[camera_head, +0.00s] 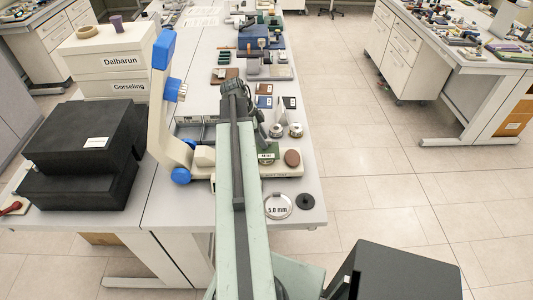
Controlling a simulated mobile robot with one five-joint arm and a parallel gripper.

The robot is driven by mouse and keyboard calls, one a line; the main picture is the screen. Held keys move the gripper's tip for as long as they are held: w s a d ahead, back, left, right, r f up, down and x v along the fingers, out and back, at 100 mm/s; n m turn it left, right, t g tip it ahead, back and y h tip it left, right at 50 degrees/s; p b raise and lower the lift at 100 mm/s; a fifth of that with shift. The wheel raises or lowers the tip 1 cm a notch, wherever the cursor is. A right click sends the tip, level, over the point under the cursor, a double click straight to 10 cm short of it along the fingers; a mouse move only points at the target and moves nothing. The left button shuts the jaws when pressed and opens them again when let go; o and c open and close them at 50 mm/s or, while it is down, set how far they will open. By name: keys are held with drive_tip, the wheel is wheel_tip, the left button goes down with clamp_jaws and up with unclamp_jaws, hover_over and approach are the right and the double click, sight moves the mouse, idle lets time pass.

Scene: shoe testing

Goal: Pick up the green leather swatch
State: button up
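My arm (237,200) reaches forward from the bottom of the picture over the bench. Its dark end with my gripper (236,88) is above the bench, near several small flat swatches. The fingers are too small and dark to tell open from shut. Just right of it lie a brown swatch (265,89), a blue swatch (264,102) and a black swatch (289,102). I cannot clearly make out a green leather swatch; my arm hides part of the bench. A small green patch (268,149) shows beside the arm, but I cannot tell what it is.
A white and blue testing device (162,100) stands left of my arm. Black boxes (85,150) and white boxes (110,65) are further left. Metal weights (295,130), a 5.0 mm disc (278,206) and a black disc (306,201) lie on the right. Open floor (400,180) lies beyond.

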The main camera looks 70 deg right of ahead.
clamp_jaws()
